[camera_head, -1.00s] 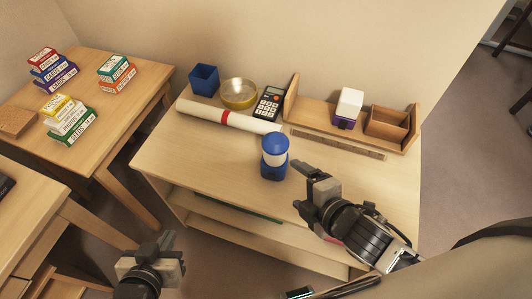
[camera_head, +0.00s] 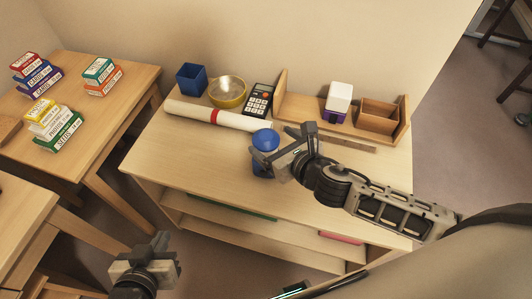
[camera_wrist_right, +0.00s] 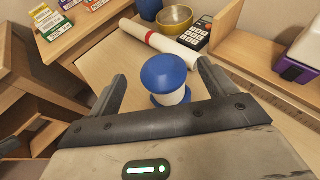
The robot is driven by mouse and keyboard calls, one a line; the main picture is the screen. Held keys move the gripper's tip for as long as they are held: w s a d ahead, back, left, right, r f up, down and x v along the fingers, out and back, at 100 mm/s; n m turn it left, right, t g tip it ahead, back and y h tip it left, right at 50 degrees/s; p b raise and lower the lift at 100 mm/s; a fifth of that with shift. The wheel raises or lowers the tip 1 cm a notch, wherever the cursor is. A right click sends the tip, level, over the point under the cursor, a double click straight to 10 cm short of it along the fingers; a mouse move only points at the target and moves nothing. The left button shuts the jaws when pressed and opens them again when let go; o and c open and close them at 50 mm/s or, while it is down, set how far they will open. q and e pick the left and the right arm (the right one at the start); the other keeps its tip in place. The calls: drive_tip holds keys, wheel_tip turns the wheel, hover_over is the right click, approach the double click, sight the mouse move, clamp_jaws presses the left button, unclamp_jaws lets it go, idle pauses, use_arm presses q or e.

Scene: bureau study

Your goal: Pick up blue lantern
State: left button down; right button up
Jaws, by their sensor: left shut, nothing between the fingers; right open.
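The blue lantern (camera_head: 264,143) stands upright on the wooden desk, with a blue domed top, a white middle and a blue base. My right gripper (camera_head: 281,148) is open at the lantern, with its fingers around the upper part and hiding some of it. In the right wrist view the lantern (camera_wrist_right: 165,80) sits between the two open fingers (camera_wrist_right: 160,92), with gaps on both sides. My left gripper (camera_head: 148,256) is shut and empty, low at the front left, away from the desk.
A rolled white paper with a red band (camera_head: 215,116) lies just behind the lantern. A blue cup (camera_head: 191,79), yellow bowl (camera_head: 227,92), calculator (camera_head: 258,100) and wooden organizer (camera_head: 392,131) stand at the back. Card boxes (camera_head: 52,124) are on the left table. The desk's left front is clear.

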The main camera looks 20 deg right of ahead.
sight(267, 137)
drive_tip(key=x, duration=0.6)
drive_tip(key=shift+w+f, duration=0.15)
drive_tip(key=shift+f, duration=0.1)
drive_tip(key=shift+r, duration=0.1)
drive_tip(key=c, duration=1.6)
